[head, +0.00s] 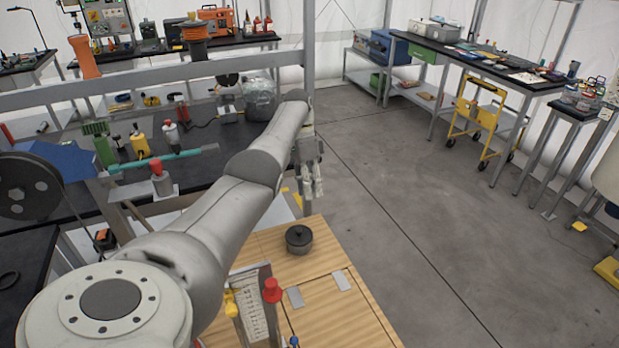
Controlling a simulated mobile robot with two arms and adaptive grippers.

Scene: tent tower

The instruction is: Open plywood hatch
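The plywood hatch (335,315) lies flat and closed in the light wooden top at the bottom middle, its seam visible. Two grey metal plates, like hinges (341,281), sit along its far edge; its near part is cut off by the frame. My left arm reaches over from the lower left. My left gripper (312,194) points down beyond the far edge of the wooden top, apart from the hatch. Its fingers look close together, and whether they are open is unclear. I see nothing held in it. My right gripper is out of view.
A dark lidded pot (299,238) stands on the wooden top beyond the hatch. A panel with a red knob (272,290) stands left of the hatch. A cluttered black bench (225,165) and metal rail lie left. Grey floor (420,200) is clear at right.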

